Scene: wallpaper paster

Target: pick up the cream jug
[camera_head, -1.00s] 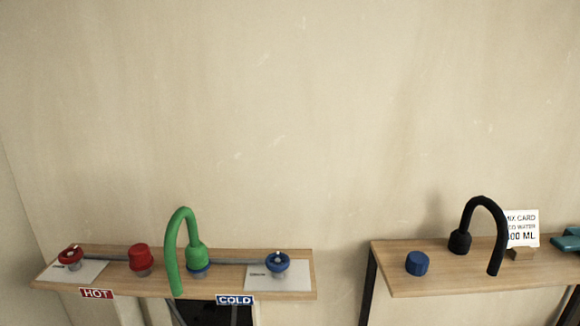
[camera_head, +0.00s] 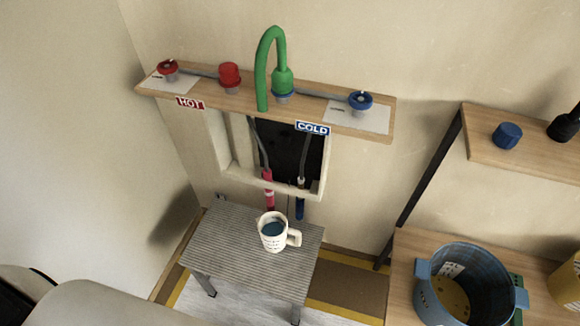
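The cream jug (camera_head: 271,240) stands upright on a small grey ribbed table (camera_head: 222,245) below the hot and cold tap shelf. It has a handle on its right side, dark markings on its front and something blue inside. Neither of my grippers is in view.
A wooden shelf (camera_head: 315,96) above holds a green spout (camera_head: 262,62), a red knob and red and blue valves. Red (camera_head: 268,190) and blue (camera_head: 300,207) pipe ends hang just behind the jug. A blue bucket (camera_head: 436,300) stands on a wooden bench at the right.

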